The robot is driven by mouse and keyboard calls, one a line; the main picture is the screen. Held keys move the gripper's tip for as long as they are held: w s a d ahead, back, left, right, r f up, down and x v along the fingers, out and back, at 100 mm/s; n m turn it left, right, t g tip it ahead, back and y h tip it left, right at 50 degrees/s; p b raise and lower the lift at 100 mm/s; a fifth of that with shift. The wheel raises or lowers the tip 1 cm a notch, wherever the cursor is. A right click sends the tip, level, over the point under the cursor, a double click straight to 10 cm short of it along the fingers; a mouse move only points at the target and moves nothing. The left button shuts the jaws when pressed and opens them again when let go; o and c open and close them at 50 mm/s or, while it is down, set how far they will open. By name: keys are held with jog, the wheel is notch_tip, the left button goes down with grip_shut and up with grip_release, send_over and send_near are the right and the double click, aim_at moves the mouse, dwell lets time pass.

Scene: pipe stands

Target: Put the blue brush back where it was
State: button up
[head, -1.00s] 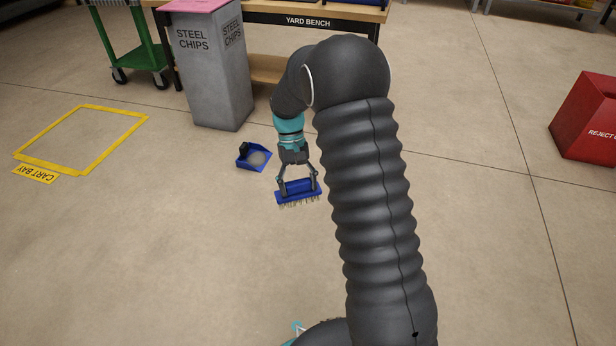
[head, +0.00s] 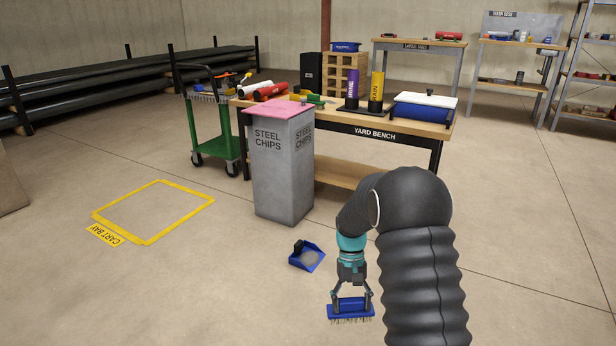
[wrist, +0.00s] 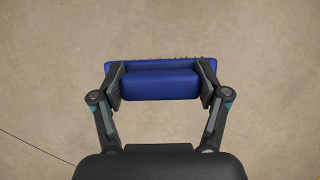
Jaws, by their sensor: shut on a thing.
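The blue brush (head: 350,311) is a blue block with pale bristles pointing down. My gripper (head: 352,300) is shut on it, one finger at each end of its raised grip. In the wrist view the brush (wrist: 160,83) lies between both fingers of my gripper (wrist: 160,86), with bare floor behind it. The head view shows the brush low over the floor, in front of the bench. I cannot tell whether the bristles touch the floor.
A blue dustpan (head: 307,257) with grey matter in it lies on the floor near the grey STEEL CHIPS bin (head: 283,175). The yard bench (head: 375,133) stands behind, with a green cart (head: 217,148) beside it. The yellow-outlined cart bay (head: 150,240) is empty.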

aim_at(360, 307)
jog(key=p, duration=0.1)
jog(key=s+r+p, duration=0.1)
jog(key=p, duration=0.1)
jog(key=shift+s+d+r, duration=0.1)
jog(key=shift+d+r, duration=0.05)
jog(key=shift+d, duration=0.15)
jog(key=p, duration=0.1)
jog(key=s+p, duration=0.1)
jog(key=p, duration=0.1)
jog(key=shift+s+d+r, duration=0.2)
jog(key=shift+d+r, duration=0.05)
jog(key=shift+r, duration=0.1)
jog(key=shift+s+d+r+p, duration=0.15)
jog(key=shift+r+p, duration=0.1)
jog(key=shift+p, duration=0.45)
jog(key=shift+f, duration=0.1)
